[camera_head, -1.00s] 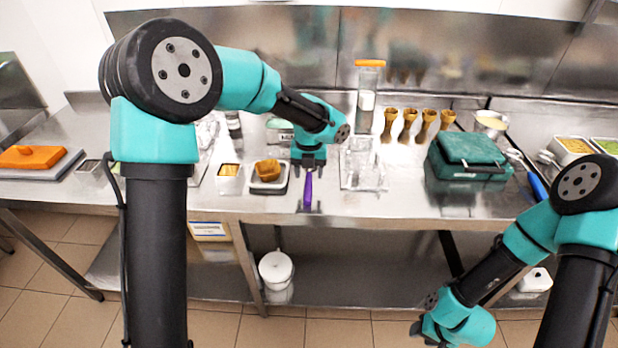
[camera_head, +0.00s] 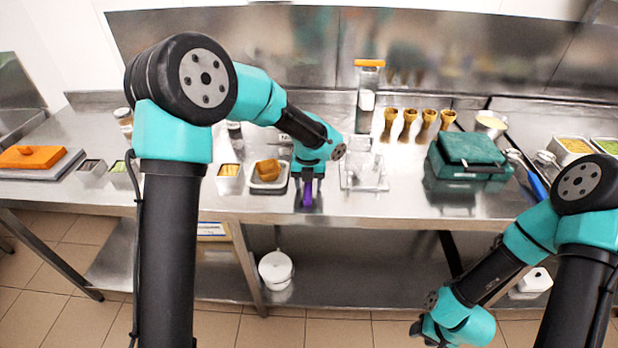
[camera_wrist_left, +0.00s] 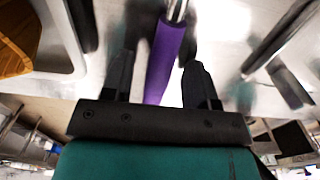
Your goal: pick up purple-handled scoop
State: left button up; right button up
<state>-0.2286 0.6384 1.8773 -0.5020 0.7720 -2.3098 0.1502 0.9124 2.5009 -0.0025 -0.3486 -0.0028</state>
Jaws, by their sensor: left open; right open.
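The purple-handled scoop (camera_head: 308,195) is at the front edge of the steel counter in the head view. Its purple handle (camera_wrist_left: 165,62) lies between the two fingers in the left wrist view, with a metal shaft running off the top of that picture. The scoop's head is hidden. My left gripper (camera_head: 308,178) is open, its fingers (camera_wrist_left: 160,78) on either side of the handle with a gap visible on the right side. My right gripper (camera_head: 415,332) is low in front of the counter, away from the scoop, its fingertips barely visible.
A green case (camera_head: 468,158) and several cones (camera_head: 408,125) are further right.

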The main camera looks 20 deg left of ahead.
dwell(0.3)
pick_arm(q)
grip_shut()
dwell(0.3)
jog(key=shift+r, duration=0.1)
jog(key=shift+r, duration=0.4)
notch_tip(320, 180, up, 2)
jog(key=shift+r, duration=0.25)
jog(key=s+d, duration=0.2)
jog(key=s, duration=0.5)
jog(key=s+d+r, duration=0.1)
jog(key=s+d, duration=0.1)
jog(key=s, duration=0.6)
jog(key=shift+s+d+r, duration=0.2)
jog(key=shift+r, duration=0.05)
jog(key=shift+w, duration=0.1)
